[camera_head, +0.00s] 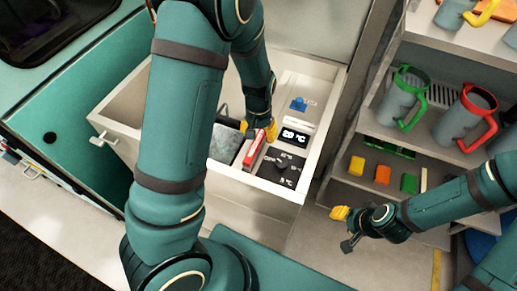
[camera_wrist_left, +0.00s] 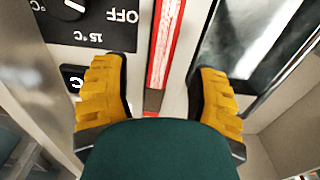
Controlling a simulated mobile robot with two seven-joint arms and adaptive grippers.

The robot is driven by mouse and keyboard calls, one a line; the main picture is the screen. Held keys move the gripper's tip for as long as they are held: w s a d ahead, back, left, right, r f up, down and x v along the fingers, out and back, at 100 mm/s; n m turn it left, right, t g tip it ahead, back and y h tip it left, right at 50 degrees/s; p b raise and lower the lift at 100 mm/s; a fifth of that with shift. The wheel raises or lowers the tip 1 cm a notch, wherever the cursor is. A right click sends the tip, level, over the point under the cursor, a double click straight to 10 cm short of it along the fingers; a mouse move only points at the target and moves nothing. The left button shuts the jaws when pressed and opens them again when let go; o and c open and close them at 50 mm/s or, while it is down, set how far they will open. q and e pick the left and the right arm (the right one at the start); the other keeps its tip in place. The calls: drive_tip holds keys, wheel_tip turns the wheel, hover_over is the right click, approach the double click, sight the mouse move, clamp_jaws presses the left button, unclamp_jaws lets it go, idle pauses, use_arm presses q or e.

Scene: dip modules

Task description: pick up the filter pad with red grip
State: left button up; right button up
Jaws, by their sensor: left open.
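The red grip of the filter pad (camera_head: 253,150) shows as a narrow red strip with a pale edge, in the top of the white unit. In the left wrist view the red strip (camera_wrist_left: 165,42) runs up between my fingers; the pad below it is hidden. My left gripper (camera_head: 258,130) is open over the strip, its yellow fingers on either side. In the left wrist view both fingers of the left gripper (camera_wrist_left: 158,80) stand apart from the strip. My right gripper (camera_head: 345,229) hangs near the shelf at the right; its jaw opening is unclear.
A control panel (camera_head: 291,159) with dial and displays lies right of the strip, and a dark basin (camera_head: 224,143) lies left. The unit's rim (camera_head: 270,188) surrounds them. Shelves at the right hold a green-handled jug (camera_head: 403,97), a red-handled jug (camera_head: 466,113) and coloured blocks (camera_head: 383,174).

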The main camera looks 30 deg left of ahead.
sight(259, 138)
use_arm(q)
wheel_tip(259, 138, down, 4)
drive_tip(key=shift+r+b, duration=0.1)
drive_tip(key=shift+b, duration=0.2)
clamp_jaws()
